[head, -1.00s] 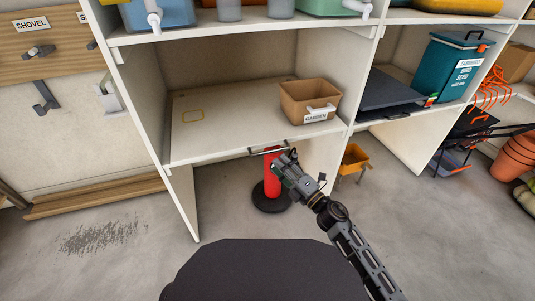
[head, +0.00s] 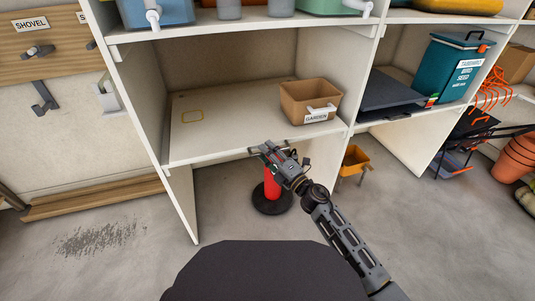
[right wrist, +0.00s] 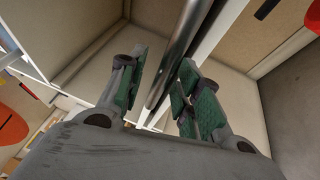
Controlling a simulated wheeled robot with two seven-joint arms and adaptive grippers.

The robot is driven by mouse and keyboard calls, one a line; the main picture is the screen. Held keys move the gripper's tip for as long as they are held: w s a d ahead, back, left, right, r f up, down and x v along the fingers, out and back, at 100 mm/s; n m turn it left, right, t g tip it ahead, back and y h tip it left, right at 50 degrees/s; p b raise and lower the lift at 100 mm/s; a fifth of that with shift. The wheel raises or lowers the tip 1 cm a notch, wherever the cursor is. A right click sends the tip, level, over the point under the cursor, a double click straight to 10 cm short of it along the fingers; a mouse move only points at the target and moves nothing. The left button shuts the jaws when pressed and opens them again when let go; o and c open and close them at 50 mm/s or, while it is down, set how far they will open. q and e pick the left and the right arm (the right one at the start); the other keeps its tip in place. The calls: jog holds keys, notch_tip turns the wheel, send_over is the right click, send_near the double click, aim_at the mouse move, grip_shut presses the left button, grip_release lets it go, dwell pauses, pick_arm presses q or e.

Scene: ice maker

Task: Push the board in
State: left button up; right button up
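The pale board (head: 235,118) forms the surface of the middle bay of the white shelf unit. It bears a yellow outlined mark at its left. A metal bar handle (right wrist: 176,55) runs along its front; in the head view my gripper covers much of it. My right gripper (head: 267,148) is at the board's front edge, near its middle. In the right wrist view its green-padded fingers (right wrist: 158,88) are apart, with the bar between them, nearer the right-hand finger. I cannot tell whether they touch. My left gripper is not in view.
A brown bin (head: 309,101) labelled GARDEN stands on the board's right part. Below are a red post on a dark base (head: 272,199) and an orange bucket (head: 355,159). A dark flat item (head: 393,91) lies in the right bay.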

jog(key=shift+a, duration=0.1)
grip_shut()
dwell(0.3)
jog(key=shift+w, duration=0.15)
